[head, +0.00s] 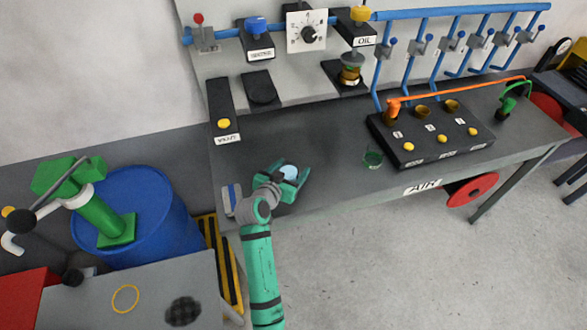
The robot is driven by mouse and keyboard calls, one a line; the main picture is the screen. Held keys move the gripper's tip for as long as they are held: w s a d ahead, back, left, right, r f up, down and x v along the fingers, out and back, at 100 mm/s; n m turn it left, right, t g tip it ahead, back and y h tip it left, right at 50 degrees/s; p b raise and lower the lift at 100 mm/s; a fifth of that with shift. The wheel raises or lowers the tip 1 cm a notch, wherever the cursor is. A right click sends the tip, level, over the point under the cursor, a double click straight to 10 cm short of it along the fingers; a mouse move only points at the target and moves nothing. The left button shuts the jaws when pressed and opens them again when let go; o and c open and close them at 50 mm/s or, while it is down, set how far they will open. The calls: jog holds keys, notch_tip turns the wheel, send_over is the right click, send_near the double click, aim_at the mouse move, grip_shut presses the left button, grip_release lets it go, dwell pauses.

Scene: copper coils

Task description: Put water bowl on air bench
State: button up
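The air bench (330,190) is the long dark-topped bench along the wall, with an "AIR" label on its front edge. A small round thing with a pale blue inside, which looks like the water bowl (289,172), is at my gripper (284,178), over the bench's front left part. My gripper's green fingers lie on either side of it and appear closed on it. The bowl's lower part is hidden by the fingers. I cannot tell whether it touches the bench top.
A blue barrel (160,235) stands at left.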

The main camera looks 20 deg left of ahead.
jog(key=shift+s+a, duration=0.1)
jog(key=shift+a, duration=0.05)
jog(key=shift+r, duration=0.15)
jog(key=shift+s+r, duration=0.1)
jog(key=shift+s, duration=0.1)
jog(key=v, duration=1.1)
jog(key=shift+s+r, duration=0.1)
jog(key=shift+s, duration=0.15)
